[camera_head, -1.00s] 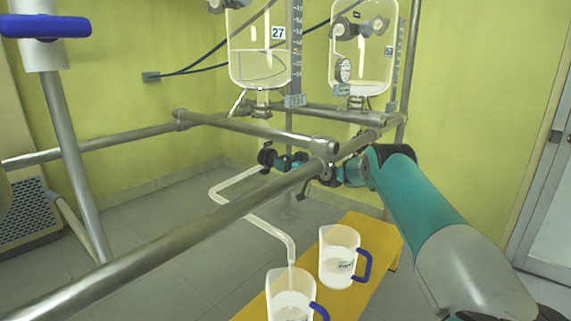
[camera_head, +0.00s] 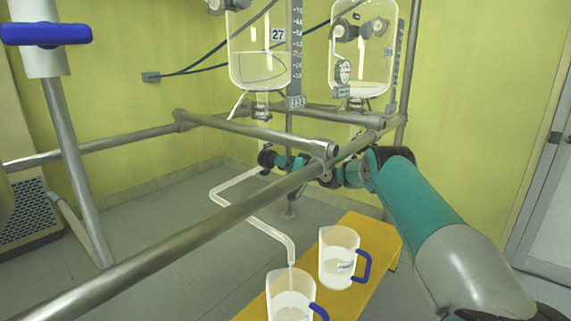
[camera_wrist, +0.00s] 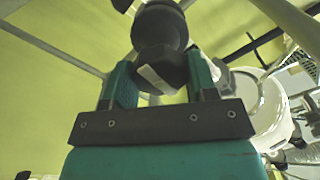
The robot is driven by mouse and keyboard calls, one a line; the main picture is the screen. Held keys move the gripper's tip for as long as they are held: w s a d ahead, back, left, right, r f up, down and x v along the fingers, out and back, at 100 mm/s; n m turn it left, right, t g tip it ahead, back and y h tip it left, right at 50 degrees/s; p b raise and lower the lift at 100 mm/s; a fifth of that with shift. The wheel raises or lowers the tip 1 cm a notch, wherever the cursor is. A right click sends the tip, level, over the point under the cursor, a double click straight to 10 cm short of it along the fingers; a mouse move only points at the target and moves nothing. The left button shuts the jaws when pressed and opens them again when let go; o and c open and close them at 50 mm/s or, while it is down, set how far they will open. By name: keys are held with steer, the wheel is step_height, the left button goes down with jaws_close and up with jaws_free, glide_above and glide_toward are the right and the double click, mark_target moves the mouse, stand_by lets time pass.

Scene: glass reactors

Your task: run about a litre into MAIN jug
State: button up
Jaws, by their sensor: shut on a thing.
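My gripper (camera_head: 283,161) is beyond the front steel rail, shut on a dark valve handle (camera_head: 266,157). In the wrist view the dark handle (camera_wrist: 160,30) sits between both fingers. A clear bent outlet pipe (camera_head: 262,224) runs from near the valve toward the viewer. Its end points down into the near clear jug (camera_head: 283,284), which has a blue handle and holds some pale liquid. A faint stream seems to fall from the pipe end. A second blue-handled jug (camera_head: 340,243) stands behind it, also with some liquid. I cannot read MAIN on either jug.
Both jugs stand on a yellow bench (camera_head: 376,232). Glass reactor 27 (camera_head: 258,60) hangs above the valve and holds liquid; another reactor (camera_head: 361,62) hangs to its right. A steel rail (camera_head: 200,218) crosses in front of the gripper. A blue-handled fitting (camera_head: 45,33) is at upper left.

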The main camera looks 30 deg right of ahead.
steer(key=m, duration=0.4)
steer(key=shift+d+m+p, duration=0.1)
steer(key=shift+m+p, duration=0.2)
steer(key=shift+p, duration=0.05)
steer(key=m, duration=0.3)
steer(key=shift+m, duration=0.4)
steer(key=m+p, duration=0.1)
steer(key=m, duration=0.2)
steer(key=shift+f+m, duration=0.1)
steer(key=shift+m, duration=2)
steer(key=o, duration=0.9)
steer(key=shift+s, duration=0.1)
